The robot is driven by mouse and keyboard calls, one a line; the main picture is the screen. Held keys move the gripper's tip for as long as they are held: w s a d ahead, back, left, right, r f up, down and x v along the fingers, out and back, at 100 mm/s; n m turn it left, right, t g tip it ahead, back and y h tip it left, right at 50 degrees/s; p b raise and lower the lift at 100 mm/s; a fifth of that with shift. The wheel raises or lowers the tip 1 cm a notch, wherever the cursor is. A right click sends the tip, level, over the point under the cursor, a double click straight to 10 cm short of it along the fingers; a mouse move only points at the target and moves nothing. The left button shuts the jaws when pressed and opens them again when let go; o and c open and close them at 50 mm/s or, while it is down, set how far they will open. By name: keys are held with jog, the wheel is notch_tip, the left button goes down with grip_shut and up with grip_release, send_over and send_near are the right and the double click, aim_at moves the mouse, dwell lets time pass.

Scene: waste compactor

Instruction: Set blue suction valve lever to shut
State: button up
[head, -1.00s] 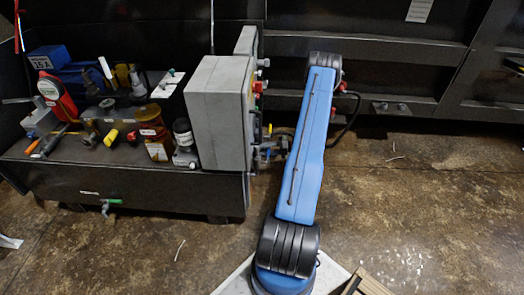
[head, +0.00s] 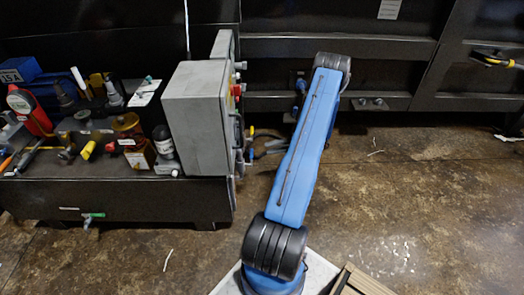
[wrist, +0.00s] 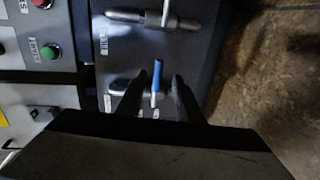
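The blue valve lever (wrist: 158,75) shows in the wrist view as a short blue handle on a pale stem, pointing up in the picture. It rises from a small metal valve body low on a dark panel. My gripper (wrist: 155,84) is open, with one dark finger on each side of the lever and a gap visible on both sides. Whether the fingers reach down to the lever's depth is hard to tell. Parts of the valve body are hidden behind the fingers. In the head view my arm hides the gripper's fingertips and the lever.
A second metal fitting (wrist: 150,19) with a pale upright stem sits above the lever. A green button (wrist: 48,53) is on a grey panel at left. Open floor (head: 430,200) lies at right.

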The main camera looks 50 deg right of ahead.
jog(key=shift+v, duration=1.35)
jog(key=shift+d, duration=0.1)
